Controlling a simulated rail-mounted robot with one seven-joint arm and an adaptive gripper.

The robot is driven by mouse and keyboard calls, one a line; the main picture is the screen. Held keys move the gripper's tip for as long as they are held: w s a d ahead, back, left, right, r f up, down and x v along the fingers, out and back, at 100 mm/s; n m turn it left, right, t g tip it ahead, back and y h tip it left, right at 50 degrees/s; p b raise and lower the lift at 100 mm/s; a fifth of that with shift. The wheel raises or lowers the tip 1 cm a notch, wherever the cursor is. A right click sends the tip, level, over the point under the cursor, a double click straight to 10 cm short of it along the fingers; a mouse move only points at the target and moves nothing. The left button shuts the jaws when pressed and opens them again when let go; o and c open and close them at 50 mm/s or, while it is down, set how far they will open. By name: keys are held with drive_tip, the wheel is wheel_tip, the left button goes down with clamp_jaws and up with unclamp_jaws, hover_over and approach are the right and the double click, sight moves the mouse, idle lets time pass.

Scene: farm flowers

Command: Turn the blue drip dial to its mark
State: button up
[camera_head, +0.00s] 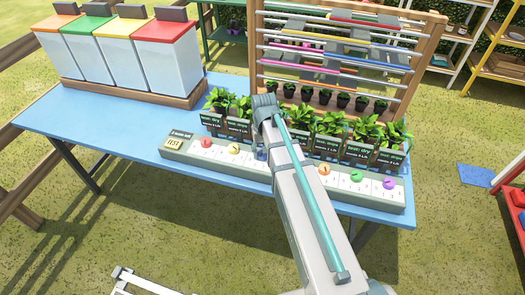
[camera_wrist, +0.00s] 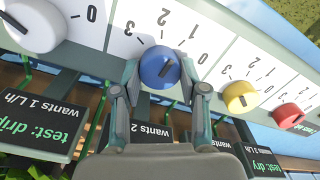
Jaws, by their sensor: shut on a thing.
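The blue drip dial (camera_wrist: 158,67) sits on the white scale strip in the wrist view, with a dark pointer line on its face. Numbers including 2 and 3 are printed around it. My gripper (camera_wrist: 160,80) has one finger on each side of the dial and is shut on it. In the head view, only a sliver of the blue dial (camera_head: 261,155) shows beside my arm. My fingers are hidden there. The sign below the dial in the wrist view reads "wants 2", partly covered by my gripper.
A yellow dial (camera_wrist: 240,96) and a red dial (camera_wrist: 288,115) are on the right in the wrist view, a white dial (camera_wrist: 36,18) on the left. Potted plants (camera_head: 327,122) with dark signs stand close behind the dial panel (camera_head: 178,157). A TEST button (camera_head: 174,143) is at its left end.

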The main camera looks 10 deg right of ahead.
drive_tip(key=n, duration=0.5)
idle(0.5)
drive_tip(key=o, duration=1.1)
drive_tip(key=shift+o, duration=0.2)
wheel_tip(320, 180, up, 12)
idle(0.3)
